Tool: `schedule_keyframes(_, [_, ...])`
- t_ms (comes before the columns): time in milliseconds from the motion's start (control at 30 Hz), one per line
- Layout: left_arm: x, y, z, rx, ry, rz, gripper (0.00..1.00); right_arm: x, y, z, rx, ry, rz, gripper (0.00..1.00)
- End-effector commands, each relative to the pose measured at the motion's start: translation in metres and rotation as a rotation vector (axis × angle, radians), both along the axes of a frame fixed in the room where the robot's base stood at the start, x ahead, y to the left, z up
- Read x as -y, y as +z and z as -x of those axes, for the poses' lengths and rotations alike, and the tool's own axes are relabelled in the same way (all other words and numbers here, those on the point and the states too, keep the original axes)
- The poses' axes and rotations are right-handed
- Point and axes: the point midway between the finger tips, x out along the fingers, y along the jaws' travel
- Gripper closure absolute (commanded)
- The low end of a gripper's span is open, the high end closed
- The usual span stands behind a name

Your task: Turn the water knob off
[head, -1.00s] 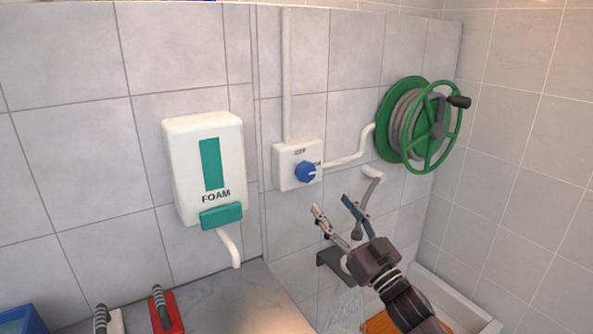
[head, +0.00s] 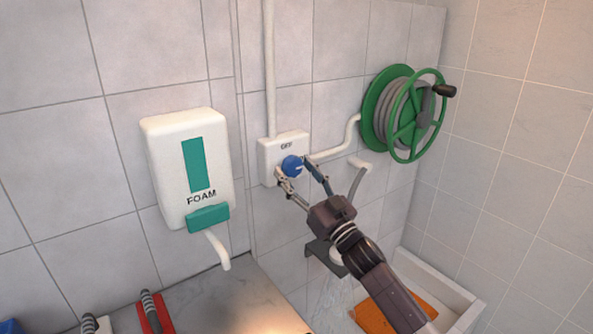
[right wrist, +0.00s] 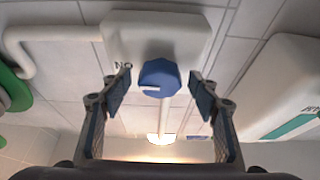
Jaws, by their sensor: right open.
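The blue water knob (head: 292,166) sits on a white wall box (head: 266,158) marked OFF above it. In the right wrist view the knob (right wrist: 160,78) shows between my fingers, and its white mark points toward the lettering ON, which appears upside down. My right gripper (head: 300,177) is open, its fingers on either side of the knob. In the right wrist view the fingers of my right gripper (right wrist: 160,92) show gaps to the knob on both sides. My left gripper is not in view.
A white foam dispenser (head: 160,160) hangs left of the box. A green hose reel (head: 377,112) is at the right. A red-based brush (head: 153,318) lies on the counter.

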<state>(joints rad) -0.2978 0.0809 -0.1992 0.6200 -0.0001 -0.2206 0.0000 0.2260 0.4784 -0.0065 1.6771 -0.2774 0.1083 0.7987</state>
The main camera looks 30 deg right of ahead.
Motion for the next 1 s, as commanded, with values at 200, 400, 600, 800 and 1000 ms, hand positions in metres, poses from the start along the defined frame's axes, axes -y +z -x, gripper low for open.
schedule_keyframes(200, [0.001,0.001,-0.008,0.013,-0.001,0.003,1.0,0.0,0.0,-0.001,-0.001,0.0,0.0,0.44])
schedule_keyframes(400, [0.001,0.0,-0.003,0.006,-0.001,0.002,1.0,0.0,0.0,-0.001,-0.001,0.0,-0.001,0.61])
schedule_keyframes(600, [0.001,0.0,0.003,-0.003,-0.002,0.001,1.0,0.0,0.0,-0.001,-0.001,0.0,-0.001,0.83])
schedule_keyframes(800, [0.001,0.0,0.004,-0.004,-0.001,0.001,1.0,0.0,0.0,-0.001,0.0,0.001,0.008,0.86])
schedule_keyframes(1000, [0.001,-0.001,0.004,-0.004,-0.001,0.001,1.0,0.001,-0.001,-0.001,0.008,0.001,0.069,0.86])
